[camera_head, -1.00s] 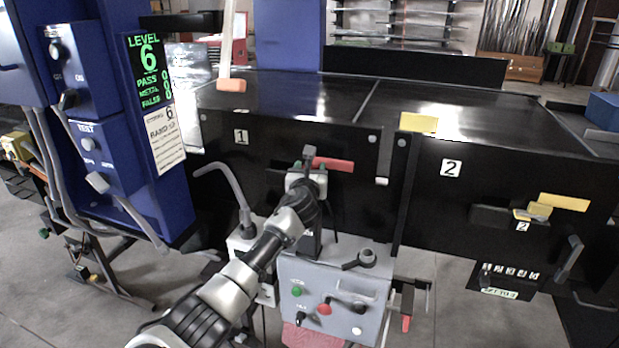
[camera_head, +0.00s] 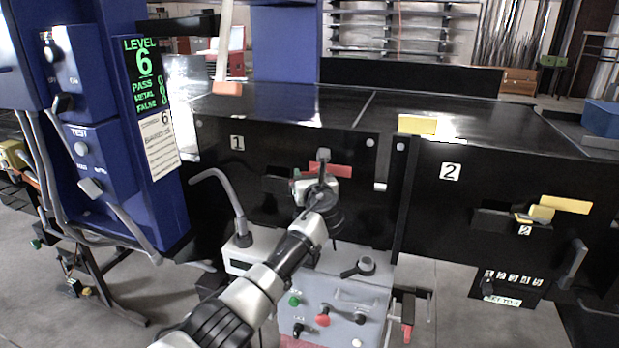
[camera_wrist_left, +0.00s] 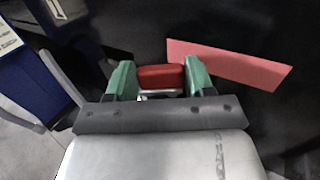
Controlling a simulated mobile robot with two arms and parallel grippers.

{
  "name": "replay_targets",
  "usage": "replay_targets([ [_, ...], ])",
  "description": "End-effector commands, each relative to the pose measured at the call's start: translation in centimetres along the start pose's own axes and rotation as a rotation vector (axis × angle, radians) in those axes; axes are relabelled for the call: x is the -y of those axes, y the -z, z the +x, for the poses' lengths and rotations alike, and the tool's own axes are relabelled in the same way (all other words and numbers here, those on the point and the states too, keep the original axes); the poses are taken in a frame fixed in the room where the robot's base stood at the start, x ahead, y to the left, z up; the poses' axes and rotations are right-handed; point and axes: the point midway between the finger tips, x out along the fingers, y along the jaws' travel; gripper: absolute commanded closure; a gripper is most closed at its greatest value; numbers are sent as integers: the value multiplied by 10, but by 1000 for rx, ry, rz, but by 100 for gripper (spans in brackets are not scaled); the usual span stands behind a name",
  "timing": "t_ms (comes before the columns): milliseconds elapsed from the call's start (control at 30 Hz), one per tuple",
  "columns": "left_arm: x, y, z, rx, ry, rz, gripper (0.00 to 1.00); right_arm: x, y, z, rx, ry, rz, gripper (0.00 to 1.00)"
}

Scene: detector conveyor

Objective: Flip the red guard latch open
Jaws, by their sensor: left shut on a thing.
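The red guard latch shows in the left wrist view as a small red block (camera_wrist_left: 161,77) between the two green fingers of my left gripper (camera_wrist_left: 160,84). The gripper is shut on it. A flat red strip (camera_wrist_left: 228,63) lies just right of it on the black panel. In the head view my left gripper (camera_head: 309,178) is at the panel marked 1, and the red strip (camera_head: 327,170) shows beside it. The gripper and wrist hide most of the latch there. My right gripper is not in view.
A grey control box (camera_head: 333,300) with coloured buttons stands below my left arm. A bent grey conduit (camera_head: 222,195) rises left of the wrist. A blue cabinet (camera_head: 160,215) stands at left. Panel 2 at right has a yellow latch (camera_head: 540,213) and strip.

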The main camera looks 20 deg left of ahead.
Motion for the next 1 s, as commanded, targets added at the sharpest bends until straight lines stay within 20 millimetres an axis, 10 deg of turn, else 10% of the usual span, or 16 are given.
replay_targets([
  [67, 0, 0, 0, 0, 0, 0, 71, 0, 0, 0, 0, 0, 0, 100],
  [100, 0, 0, 0, 0, 0, 0, 42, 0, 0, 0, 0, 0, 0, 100],
  [233, 0, 0, 0, 0, 0, 0, 22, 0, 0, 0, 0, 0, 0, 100],
  [1000, 1, 1, -23, 2, 4, -2, 21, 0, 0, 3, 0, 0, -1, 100],
])
